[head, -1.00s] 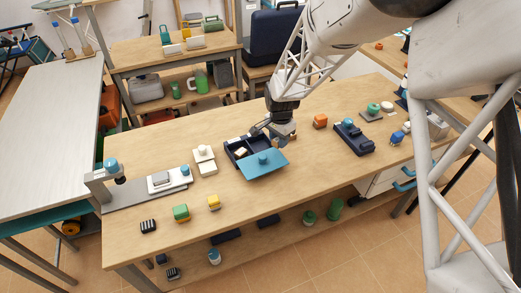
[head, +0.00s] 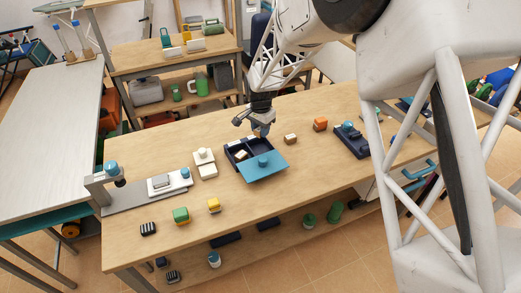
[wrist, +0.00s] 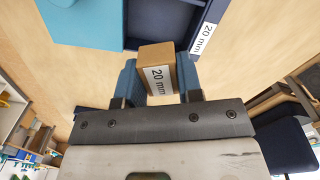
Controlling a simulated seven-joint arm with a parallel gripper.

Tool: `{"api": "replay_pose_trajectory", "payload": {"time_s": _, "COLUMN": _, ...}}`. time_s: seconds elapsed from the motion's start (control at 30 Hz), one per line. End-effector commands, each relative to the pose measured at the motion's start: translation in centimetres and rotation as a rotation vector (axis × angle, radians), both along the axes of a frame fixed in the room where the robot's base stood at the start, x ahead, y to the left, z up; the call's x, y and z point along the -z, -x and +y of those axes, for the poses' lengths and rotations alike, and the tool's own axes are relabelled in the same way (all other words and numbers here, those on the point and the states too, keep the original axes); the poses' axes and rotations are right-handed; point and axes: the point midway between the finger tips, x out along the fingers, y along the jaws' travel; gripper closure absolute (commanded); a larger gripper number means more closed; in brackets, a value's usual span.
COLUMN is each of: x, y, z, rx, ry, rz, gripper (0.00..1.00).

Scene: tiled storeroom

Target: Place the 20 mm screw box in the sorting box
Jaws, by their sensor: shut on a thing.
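The 20 mm screw box (wrist: 157,70) is a small brown box with a white "20 mm" label, held between the blue fingers of my gripper (wrist: 160,84) in the wrist view. In the head view my gripper (head: 261,133) is over the back of the sorting box, and I cannot make out the held box there. The sorting box (head: 227,149) is dark navy with compartments; a small tan box (head: 241,155) lies in its left part. In the wrist view the sorting box (wrist: 160,20) is at the top, with a "20 mm" label on its rim.
A blue lid (head: 266,173) with a knob lies at the sorting box's front. Another tan box (head: 290,139) and an orange block (head: 320,124) stand to the right. Cream blocks (head: 207,171) stand to the left. Table at the front right is clear.

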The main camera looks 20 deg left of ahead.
Motion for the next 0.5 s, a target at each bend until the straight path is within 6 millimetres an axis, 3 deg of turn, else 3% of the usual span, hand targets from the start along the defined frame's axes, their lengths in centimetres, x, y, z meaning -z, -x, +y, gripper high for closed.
{"api": "replay_pose_trajectory", "payload": {"time_s": 0.3, "x": 4.2, "y": 0.0, "z": 0.0, "rx": 0.000, "ry": 0.001, "rz": 0.003, "gripper": 0.91}}
{"api": "replay_pose_trajectory", "payload": {"time_s": 0.5, "x": 5.4, "y": 0.0, "z": 0.0, "rx": 0.000, "ry": 0.000, "rz": 0.000, "gripper": 0.91}}
